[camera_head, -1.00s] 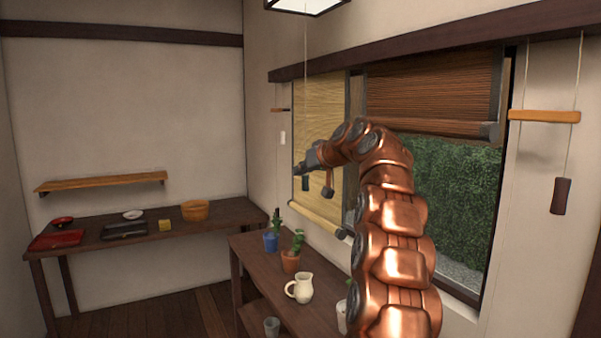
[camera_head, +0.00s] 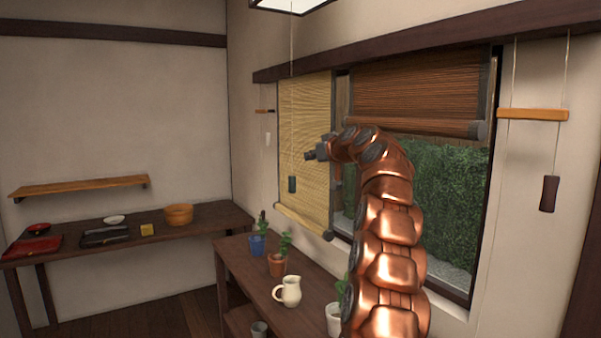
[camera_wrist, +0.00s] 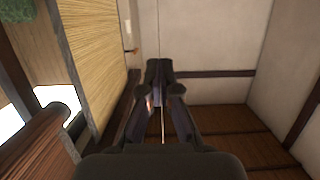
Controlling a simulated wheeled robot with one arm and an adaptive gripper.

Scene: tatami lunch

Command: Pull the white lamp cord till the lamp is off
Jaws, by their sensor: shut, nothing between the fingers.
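The lamp (camera_head: 288,4) hangs at the top edge, its underside pale and bright. A thin pale cord (camera_head: 291,95) hangs below it, ending in a dark green pull (camera_head: 292,184). A small white pull (camera_head: 268,138) hangs farther back, by a wooden bracket (camera_head: 264,111) on the wall. My gripper (camera_head: 309,155) is shut and empty, right of the lamp's cord in the picture and above the dark pull. In the wrist view a thin cord (camera_wrist: 158,30) runs down behind my gripper (camera_wrist: 159,65); its depth from the fingers is unclear.
A straw blind (camera_head: 306,140) and a raised brown blind (camera_head: 415,90) cover parts of the window. A brown pull (camera_head: 549,193) hangs from the right bracket (camera_head: 533,114). Below stands a table (camera_head: 240,258) with potted plants and a cream jug (camera_head: 288,291).

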